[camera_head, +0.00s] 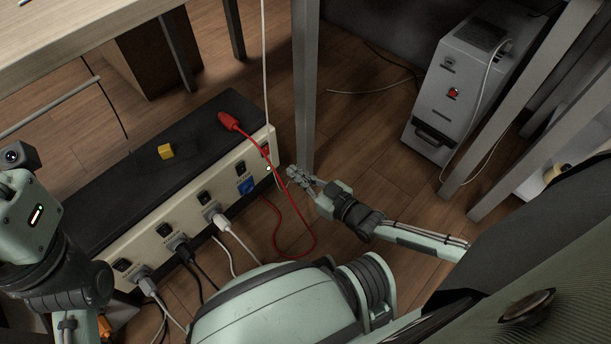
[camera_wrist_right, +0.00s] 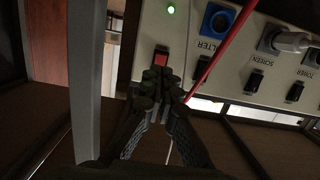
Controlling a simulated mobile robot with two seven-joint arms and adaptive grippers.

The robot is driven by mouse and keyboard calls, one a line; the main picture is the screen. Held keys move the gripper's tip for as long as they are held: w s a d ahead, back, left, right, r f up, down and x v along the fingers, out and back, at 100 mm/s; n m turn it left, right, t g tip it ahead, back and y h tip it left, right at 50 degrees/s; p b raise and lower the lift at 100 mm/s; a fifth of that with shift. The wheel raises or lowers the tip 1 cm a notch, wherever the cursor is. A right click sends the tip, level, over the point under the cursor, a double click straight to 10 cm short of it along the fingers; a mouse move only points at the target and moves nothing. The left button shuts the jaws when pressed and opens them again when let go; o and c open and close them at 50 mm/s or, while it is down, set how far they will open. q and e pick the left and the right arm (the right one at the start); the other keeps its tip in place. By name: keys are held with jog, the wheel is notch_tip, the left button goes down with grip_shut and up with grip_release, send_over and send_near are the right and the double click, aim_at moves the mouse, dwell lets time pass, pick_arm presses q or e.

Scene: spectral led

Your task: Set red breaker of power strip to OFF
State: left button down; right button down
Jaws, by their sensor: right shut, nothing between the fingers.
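The power strip (camera_head: 150,232) is a long box with a black top and a cream front. Its red breaker (camera_wrist_right: 162,57) sits at the end of the front panel, near a lit green lamp (camera_wrist_right: 171,10). Whether the breaker is on or off I cannot tell. My right gripper (camera_wrist_right: 160,82) is shut and empty, its fingertips just at the breaker's lower edge in the wrist view; contact is unclear. In the head view the right gripper (camera_head: 292,175) is beside the strip's right end. My left arm is at the left edge; its fingers are not seen.
A red plug (camera_head: 229,121) lies on the strip's top, its red cable looping to the floor. A blue socket (camera_wrist_right: 217,20) is beside the breaker. A grey table leg (camera_head: 305,90) stands close behind my right gripper.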

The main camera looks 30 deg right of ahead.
aim_at(266, 151)
jog(key=b+x, duration=0.2)
jog(key=x, duration=0.6)
jog(key=shift+r, duration=0.1)
